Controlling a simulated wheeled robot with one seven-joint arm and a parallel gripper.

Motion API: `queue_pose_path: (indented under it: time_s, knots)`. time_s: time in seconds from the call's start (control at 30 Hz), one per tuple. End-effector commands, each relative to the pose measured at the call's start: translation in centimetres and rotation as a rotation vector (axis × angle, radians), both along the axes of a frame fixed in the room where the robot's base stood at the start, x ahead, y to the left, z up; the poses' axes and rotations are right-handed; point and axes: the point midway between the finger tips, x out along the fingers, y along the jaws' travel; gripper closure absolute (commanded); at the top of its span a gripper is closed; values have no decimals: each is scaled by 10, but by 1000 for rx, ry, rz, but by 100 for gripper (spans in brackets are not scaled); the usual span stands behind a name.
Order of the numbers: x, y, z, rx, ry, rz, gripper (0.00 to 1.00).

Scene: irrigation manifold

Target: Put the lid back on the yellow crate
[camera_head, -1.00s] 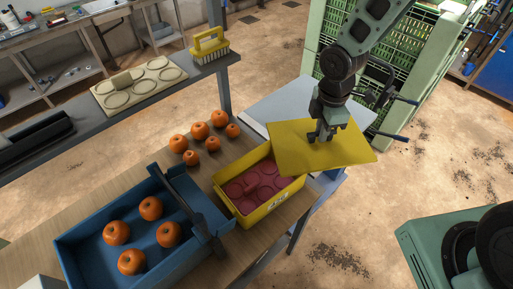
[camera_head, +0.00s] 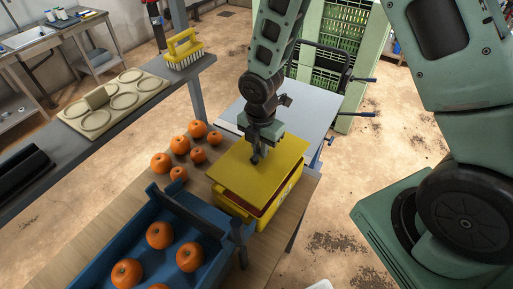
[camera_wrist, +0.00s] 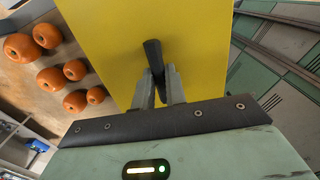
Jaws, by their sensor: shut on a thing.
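The yellow lid (camera_head: 275,174) is a flat square sheet held by my gripper (camera_head: 255,158). My gripper is shut on the dark upright handle of the lid, which shows in the wrist view (camera_wrist: 153,57). The lid is over the yellow crate (camera_head: 236,212) and hides most of its opening. A dark red strip of the crate's inside shows along the near right edge, so the lid does not sit flush there. Whether its far edge touches the rim is hidden. In the wrist view the lid (camera_wrist: 190,40) fills the middle.
A blue crate (camera_head: 108,254) with several orange fruits stands close to the left of the yellow crate. Several loose orange fruits (camera_head: 197,129) lie on the wooden table (camera_head: 282,226) behind it. A grey shelf with a yellow brush (camera_head: 184,50) runs at the upper left.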

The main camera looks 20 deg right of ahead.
Motion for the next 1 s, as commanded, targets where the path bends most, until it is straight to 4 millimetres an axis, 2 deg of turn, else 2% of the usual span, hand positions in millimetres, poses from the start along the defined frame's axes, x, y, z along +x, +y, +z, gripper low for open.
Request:
queue_pose_path:
  time_s: [0.53, 1.0]
  knots:
    - [0, 0, -51, -1, 1, -1, 100]
    - [0, 0, -56, 0, 0, -1, 100]
